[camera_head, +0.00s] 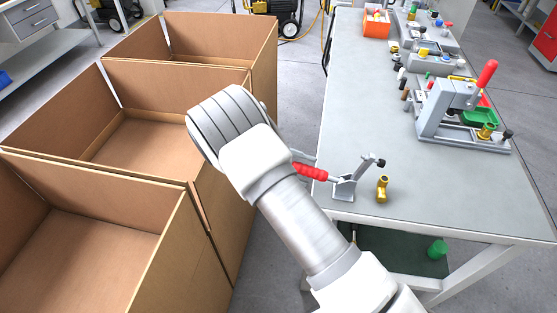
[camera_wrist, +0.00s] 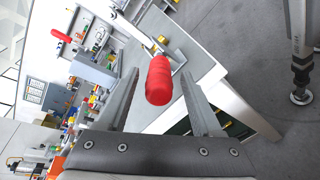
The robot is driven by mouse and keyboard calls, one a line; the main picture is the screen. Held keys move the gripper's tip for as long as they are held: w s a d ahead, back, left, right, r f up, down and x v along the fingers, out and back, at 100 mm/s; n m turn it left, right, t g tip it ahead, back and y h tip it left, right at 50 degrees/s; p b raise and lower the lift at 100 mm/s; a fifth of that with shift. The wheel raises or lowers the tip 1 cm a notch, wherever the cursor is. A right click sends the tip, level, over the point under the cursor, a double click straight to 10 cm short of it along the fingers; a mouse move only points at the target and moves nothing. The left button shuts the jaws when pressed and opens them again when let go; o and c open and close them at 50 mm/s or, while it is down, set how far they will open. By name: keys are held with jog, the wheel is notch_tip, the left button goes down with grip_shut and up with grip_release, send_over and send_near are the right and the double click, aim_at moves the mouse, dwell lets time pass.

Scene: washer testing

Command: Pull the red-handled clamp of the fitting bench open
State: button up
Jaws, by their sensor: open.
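The clamp's red handle (camera_head: 311,172) lies nearly level and points left over the table's left edge, its outer end hidden behind my arm. Its grey metal base (camera_head: 344,189) stands on the table near the front left corner, with a black-tipped spindle to the right. In the wrist view the red handle (camera_wrist: 159,80) points toward the camera. My gripper (camera_wrist: 160,73) is open, and the handle appears between its two fingers, with a gap on each side.
A brass elbow fitting (camera_head: 382,189) stands just right of the clamp. A grey press with a red lever (camera_head: 487,74) and green tray (camera_head: 478,117) stands farther back right. Open cardboard boxes (camera_head: 150,75) stand left of the table. The table's left middle (camera_head: 360,100) is clear.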

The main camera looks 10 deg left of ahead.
jog(key=v, duration=0.8)
jog(key=shift+a, duration=0.4)
jog(key=shift+r, duration=0.1)
jog(key=s+d+r+m+g+y+p, duration=0.1)
jog(key=s+d+r+m+y+p, duration=0.15)
jog(key=d+r+y, duration=1.1)
jog(key=s+d+r+m+t+y+p, duration=0.1)
jog(key=s+d+r+m+t+p, duration=0.1)
jog(key=s+d+r, duration=0.4)
jog(key=s+d+r+m+t+p, duration=0.2)
jog(key=s+d+r+t, duration=0.3)
jog(key=s+r, duration=0.4)
jog(key=shift+s+d+y+p, duration=0.35)
jog(key=shift+s+d+p, duration=0.2)
jog(key=shift+s, duration=0.4)
jog(key=shift+c, duration=0.2)
jog(key=shift+c, duration=1.2)
